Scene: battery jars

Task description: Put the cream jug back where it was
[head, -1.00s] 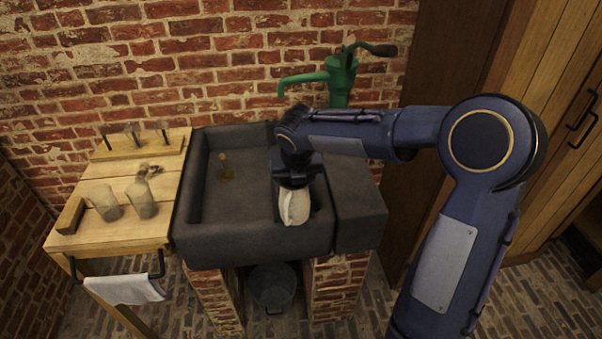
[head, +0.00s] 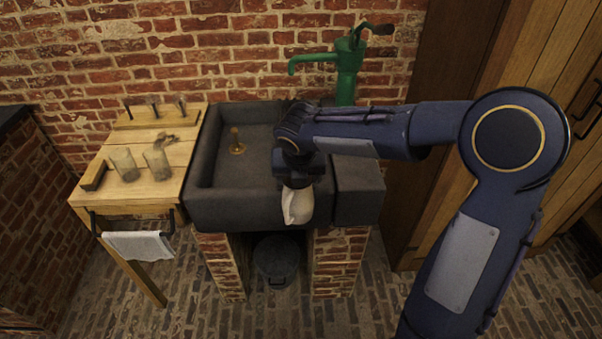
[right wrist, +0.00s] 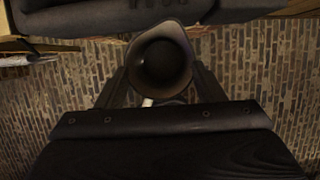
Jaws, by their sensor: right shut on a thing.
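The cream jug (head: 298,205) hangs upright below my right gripper (head: 297,184), which is shut on it. In the head view the jug is in front of the stone sink's front wall (head: 245,211). In the right wrist view I look down into the jug's dark round mouth (right wrist: 160,62), with the fingers of my right gripper (right wrist: 161,88) on both sides of it. The floor shows below the jug there. My left gripper is not in view.
A wooden drainboard (head: 145,187) left of the sink holds two glass jars (head: 124,164) and a wooden block (head: 94,176). A white towel (head: 139,245) hangs at its front. A green pump (head: 347,75) stands behind the sink. A bucket (head: 277,262) sits underneath. The brick floor in front is clear.

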